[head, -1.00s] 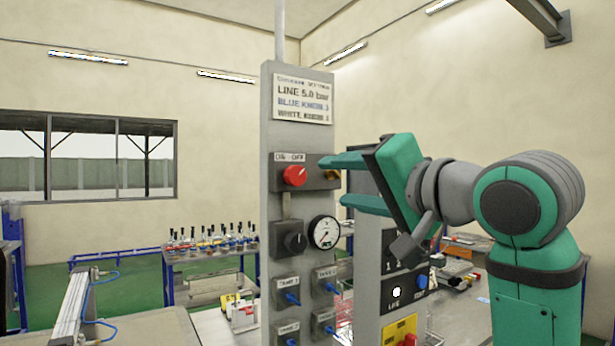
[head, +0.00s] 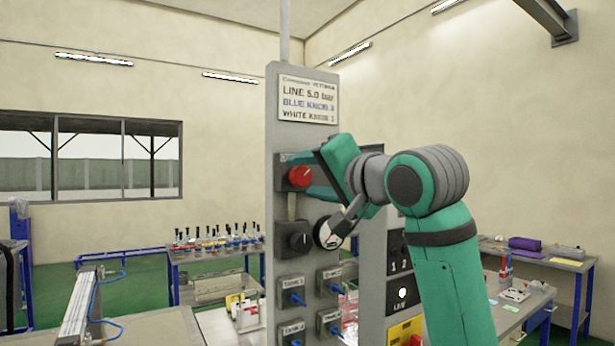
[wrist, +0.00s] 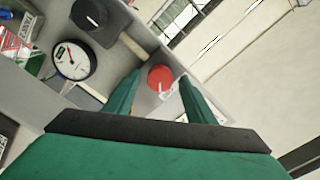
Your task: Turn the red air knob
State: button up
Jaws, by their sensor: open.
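The red air knob (head: 300,176) sits on a dark box near the top of the grey control panel (head: 284,220). It also shows in the wrist view (wrist: 161,78), where a pale pointer mark is visible on it. My gripper (head: 312,180) is at the knob from the right in the head view. In the wrist view its two green fingers (wrist: 157,88) are open, one on each side of the knob, with visible gaps. Contact cannot be told. The ON/OFF label seen earlier is largely hidden in the head view by my gripper.
A black knob (head: 296,239) and a pressure gauge (head: 326,233) sit just below. Several blue tank valves (head: 296,298) are lower on the panel.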

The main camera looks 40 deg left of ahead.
jog(key=shift+w, duration=0.15)
jog(key=c, duration=1)
jog(key=shift+c, duration=0.2)
